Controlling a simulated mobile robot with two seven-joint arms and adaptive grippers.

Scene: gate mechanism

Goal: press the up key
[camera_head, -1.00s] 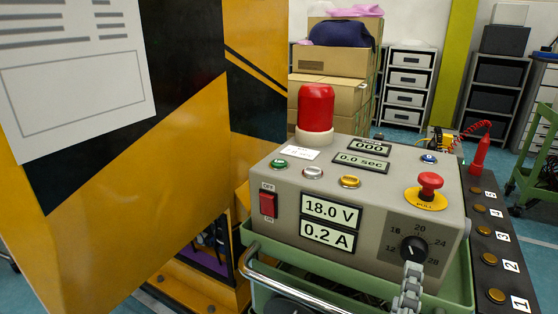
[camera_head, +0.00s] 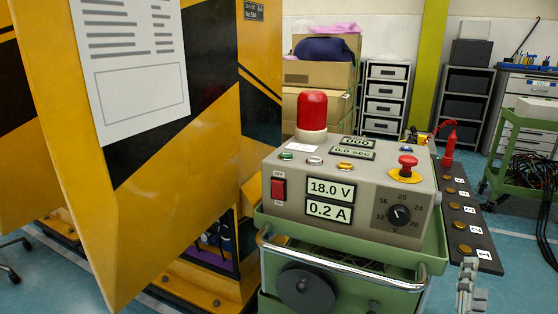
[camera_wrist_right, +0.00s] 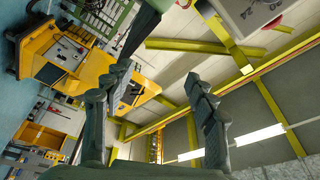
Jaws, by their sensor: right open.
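The grey control box (camera_head: 350,226) stands on a green cart. Its top has a green button (camera_head: 286,156), a white button (camera_head: 314,161), a yellow button (camera_head: 345,167) and a red emergency knob (camera_head: 407,165). I cannot read any key marked up. A red rocker switch (camera_head: 279,188) and a black dial (camera_head: 400,214) are on its front. My right gripper (camera_head: 468,288) shows partly at the bottom right of the head view, apart from the box. In the right wrist view its fingers (camera_wrist_right: 158,78) are spread with nothing between them. My left gripper is not in view.
A black strip (camera_head: 470,237) with several numbered brass buttons runs along the box's right side. A red lamp (camera_head: 311,113) rises at its back left. A chrome rail (camera_head: 345,263) crosses the cart's front. A yellow and black panel (camera_head: 170,190) stands close at left.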

